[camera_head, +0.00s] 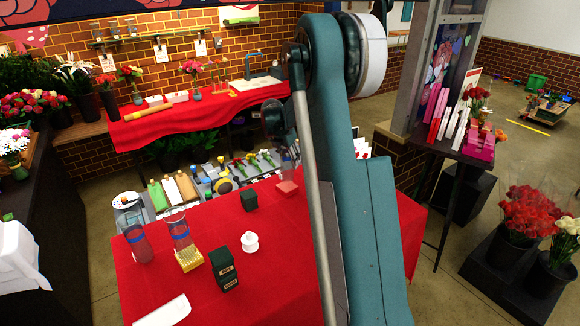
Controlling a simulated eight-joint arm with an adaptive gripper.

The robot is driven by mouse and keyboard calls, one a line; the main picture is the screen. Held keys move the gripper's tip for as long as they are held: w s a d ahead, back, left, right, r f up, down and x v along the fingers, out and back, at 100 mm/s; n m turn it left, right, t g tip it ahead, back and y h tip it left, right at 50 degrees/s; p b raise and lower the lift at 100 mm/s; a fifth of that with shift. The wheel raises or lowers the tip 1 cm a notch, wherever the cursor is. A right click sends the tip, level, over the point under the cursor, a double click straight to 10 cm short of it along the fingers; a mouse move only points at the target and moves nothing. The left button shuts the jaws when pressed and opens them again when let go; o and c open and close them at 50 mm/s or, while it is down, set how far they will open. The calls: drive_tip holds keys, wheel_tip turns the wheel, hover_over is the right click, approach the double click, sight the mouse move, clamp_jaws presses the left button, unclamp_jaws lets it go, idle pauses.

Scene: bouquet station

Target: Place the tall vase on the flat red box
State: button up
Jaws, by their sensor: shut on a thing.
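A tall clear vase (286,162) shows just left of my arm, directly above the flat red box (288,187) at the far side of the red-covered table. My gripper (283,140) is at the vase's upper part and shut on it. My arm hides part of the gripper and its fingertips. The vase looks upright. Its base is close to the box top, but I cannot tell whether they touch.
On the red tablecloth (150,288) stand a blue-banded vase (138,245), another vase (178,226) on a yellow box (188,260), a dark tin (224,270), a small dark box (249,201) and a white lidded jar (250,242). A crowded tray lies behind.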

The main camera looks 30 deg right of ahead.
sight(290, 165)
drive_tip(key=shift+f, duration=1.75)
drive_tip(key=shift+f, duration=0.15)
drive_tip(key=o, duration=1.2)
drive_tip(key=shift+v, duration=6.2)
